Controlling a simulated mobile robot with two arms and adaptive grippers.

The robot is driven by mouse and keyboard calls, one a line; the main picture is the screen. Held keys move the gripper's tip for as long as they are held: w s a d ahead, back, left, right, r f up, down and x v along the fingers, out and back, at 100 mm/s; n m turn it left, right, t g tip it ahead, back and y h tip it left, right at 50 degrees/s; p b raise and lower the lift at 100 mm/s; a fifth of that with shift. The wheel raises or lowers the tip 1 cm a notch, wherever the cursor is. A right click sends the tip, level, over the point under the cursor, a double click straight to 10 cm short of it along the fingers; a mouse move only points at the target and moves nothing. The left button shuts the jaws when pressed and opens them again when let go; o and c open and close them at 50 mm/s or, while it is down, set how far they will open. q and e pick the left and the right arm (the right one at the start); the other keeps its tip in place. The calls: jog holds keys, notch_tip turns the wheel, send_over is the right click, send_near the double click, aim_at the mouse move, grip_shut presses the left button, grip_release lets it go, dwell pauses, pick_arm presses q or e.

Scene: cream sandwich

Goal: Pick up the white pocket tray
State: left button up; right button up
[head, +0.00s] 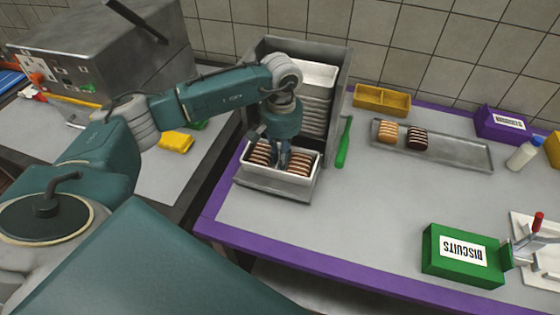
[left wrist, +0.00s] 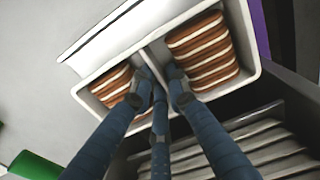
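The white pocket tray (head: 297,178) sits at the front of the grey metal rack, on the purple-edged table's left end. It has two pockets with a divider between them, each holding a row of brown-and-cream striped biscuits. My left gripper (head: 283,160) points down into its middle. In the left wrist view the tray (left wrist: 255,50) fills the upper part. The fingertips of my left gripper (left wrist: 160,85) are close together, one on each side of the divider, and appear closed on it. The finger bases hide part of the divider. My right gripper is not in view.
The grey rack (head: 342,100) with more stacked white trays rises right behind the gripper. A green-handled tool (head: 344,142) lies just right. A grey tray (head: 460,152) with biscuits, a yellow tray (head: 382,100) and a green biscuit box (head: 462,256) are farther right. The table's middle is clear.

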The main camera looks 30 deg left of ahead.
pick_arm(q)
grip_shut()
jog(key=shift+r, duration=0.1)
jog(key=shift+s+r+b, duration=0.15)
jog(key=shift+r+b, duration=0.05)
jog(key=shift+b, duration=0.4)
notch_tip(320, 180, up, 6)
jog(key=b, duration=0.2)
jog(key=s+d+b, duration=0.2)
jog(key=s+b, duration=0.1)
jog(key=s, duration=0.6)
jog(key=s+d+b, duration=0.2)
jog(key=s+b, duration=0.1)
jog(key=s, duration=0.7)
jog(key=shift+s+d+r, duration=0.15)
jog(key=shift+d+r, duration=0.1)
jog(key=shift+d, duration=0.1)
